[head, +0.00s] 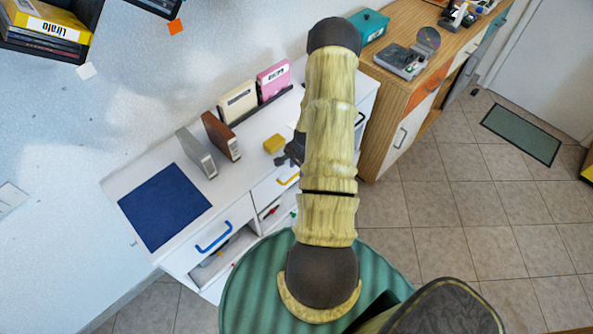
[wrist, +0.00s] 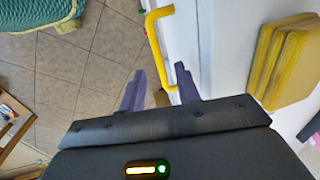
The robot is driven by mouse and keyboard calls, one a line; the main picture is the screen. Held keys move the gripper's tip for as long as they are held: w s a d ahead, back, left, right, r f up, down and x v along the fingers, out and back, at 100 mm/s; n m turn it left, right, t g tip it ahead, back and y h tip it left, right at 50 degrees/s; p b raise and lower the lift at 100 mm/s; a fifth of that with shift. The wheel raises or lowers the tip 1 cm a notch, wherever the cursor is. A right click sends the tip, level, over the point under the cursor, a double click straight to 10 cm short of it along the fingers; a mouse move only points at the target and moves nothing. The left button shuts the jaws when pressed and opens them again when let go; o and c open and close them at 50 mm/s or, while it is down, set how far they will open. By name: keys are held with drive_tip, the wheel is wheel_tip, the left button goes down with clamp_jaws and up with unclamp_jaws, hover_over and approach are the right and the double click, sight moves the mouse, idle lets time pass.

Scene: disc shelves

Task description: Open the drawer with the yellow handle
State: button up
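The yellow handle (head: 288,179) is on the front of a white drawer (head: 266,190) in the cabinet's upper row; the drawer front looks flush with the cabinet. In the wrist view, the yellow handle (wrist: 154,45) is a bent bar standing off the white front. My gripper (wrist: 160,76) is open, with its two purple fingers apart and the handle's lower end between or just beyond their tips. I cannot tell whether they touch. In the head view, my gripper (head: 291,152) is partly hidden behind my arm, near the cabinet's front edge.
A yellow block (head: 274,144) lies on the white cabinet top near the gripper. Books, speakers and a blue mat (head: 165,206) stand or lie farther left. A blue-handled drawer (head: 213,238) is at left.

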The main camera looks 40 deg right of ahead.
sight(296, 174)
drive_tip(key=shift+w+f, duration=0.15)
drive_tip(key=shift+f, duration=0.75)
drive_tip(key=shift+w+f, duration=0.15)
drive_tip(key=shift+f, duration=0.75)
clamp_jaws()
